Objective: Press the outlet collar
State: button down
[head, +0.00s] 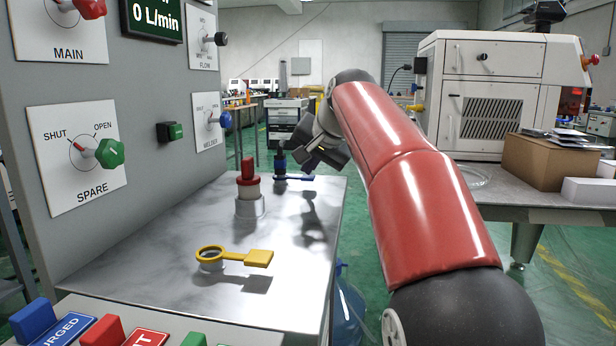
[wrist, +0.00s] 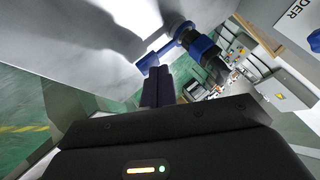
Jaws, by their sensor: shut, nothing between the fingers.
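My gripper (head: 312,164) is shut and empty at the far right end of the metal bench top, beside a dark fitting (head: 281,160) with a blue collar and flat blue tab (head: 298,178). In the wrist view my shut fingers (wrist: 158,82) point at the blue tab (wrist: 153,57); whether they touch it I cannot tell. The blue collar (wrist: 192,41) sits around the fitting, whose black end (wrist: 214,66) shows too. A red-capped fitting (head: 249,180) stands upright nearer me. A yellow ring with a tab (head: 258,258) is on the front part. No label marks the outlet.
A grey panel (head: 120,140) with MAIN, SPARE, FLOW and WELDER knobs rises on the left. Coloured tags (head: 65,325) lie in front. A white machine (head: 490,90) and a cardboard box (head: 545,160) stand on a table to the right.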

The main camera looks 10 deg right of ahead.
aim_at(310, 178)
jog(key=shift+f+b, duration=0.35)
jog(key=shift+f, duration=0.2)
jog(key=shift+r, duration=0.1)
dwell(0.4)
jog(key=shift+r+p, duration=1.25)
jog(key=shift+p, duration=0.15)
notch_tip(310, 178, up, 3)
jog(key=p, duration=0.3)
jog(key=shift+r, duration=0.95)
